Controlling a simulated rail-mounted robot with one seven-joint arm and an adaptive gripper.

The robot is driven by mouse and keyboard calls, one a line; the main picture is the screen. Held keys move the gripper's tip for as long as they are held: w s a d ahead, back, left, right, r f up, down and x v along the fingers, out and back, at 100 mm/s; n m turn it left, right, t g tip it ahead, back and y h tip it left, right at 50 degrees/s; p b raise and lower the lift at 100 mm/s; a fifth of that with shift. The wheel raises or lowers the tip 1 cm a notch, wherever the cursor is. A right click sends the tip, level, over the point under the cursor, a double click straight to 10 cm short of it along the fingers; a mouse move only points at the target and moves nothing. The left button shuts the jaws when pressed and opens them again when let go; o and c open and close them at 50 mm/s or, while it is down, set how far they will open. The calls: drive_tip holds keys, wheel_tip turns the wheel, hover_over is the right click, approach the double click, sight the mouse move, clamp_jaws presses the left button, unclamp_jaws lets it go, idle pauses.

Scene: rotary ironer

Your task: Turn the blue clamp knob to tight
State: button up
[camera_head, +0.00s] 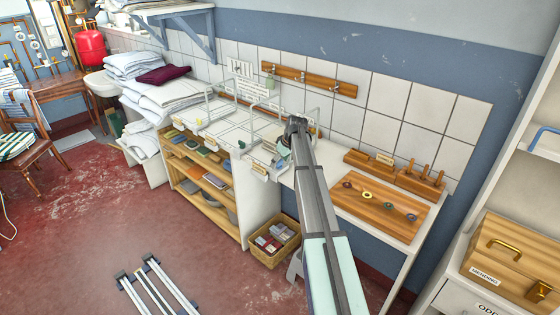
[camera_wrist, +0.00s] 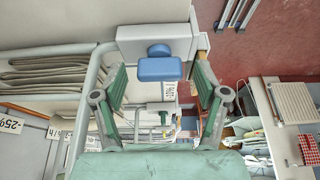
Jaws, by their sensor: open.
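The blue clamp knob (camera_wrist: 160,69) shows in the wrist view as a block-shaped handle with a rounder blue part behind it. It sits against a pale grey block (camera_wrist: 150,36). My gripper (camera_wrist: 158,72) is open, its two green fingers apart to the left and right of the knob. The knob appears in the gap between them, and neither finger visibly touches it. I cannot tell how deep the knob lies between the fingertips.
Metal tube frames (camera_head: 255,118) stand on the bench close to my gripper. A wooden board (camera_head: 380,208) with several coloured rings lies to the right. A wicker basket (camera_head: 273,242) stands on the floor below. Folded linen (camera_head: 165,95) is stacked at the left.

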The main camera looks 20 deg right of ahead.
drive_tip(key=c, duration=1.2)
drive_tip(key=shift+o, duration=0.2)
drive_tip(key=shift+f+m+b, duration=0.1)
drive_tip(key=shift+m+b, duration=0.2)
drive_tip(key=m+b, duration=0.1)
drive_tip(key=m+h, duration=0.1)
drive_tip(key=shift+s+a+f+m+t+b, duration=0.1)
drive_tip(key=shift+a+m+t+b, duration=0.05)
drive_tip(key=shift+m+t+b, duration=0.2)
drive_tip(key=m+h+b, duration=0.2)
drive_tip(key=m, duration=0.3)
drive_tip(key=shift+a, duration=0.1)
drive_tip(key=m+g+h+b, duration=0.1)
drive_tip(key=m, duration=0.1)
drive_tip(key=m+h+b, duration=0.1)
drive_tip(key=m, duration=0.2)
drive_tip(key=shift+w+m+g, duration=0.2)
drive_tip(key=shift+m+g, duration=0.15)
drive_tip(key=shift+a+m+g+h+b, duration=0.1)
drive_tip(key=shift+m+g+h+b, duration=0.45)
drive_tip(key=shift+m, duration=1.35)
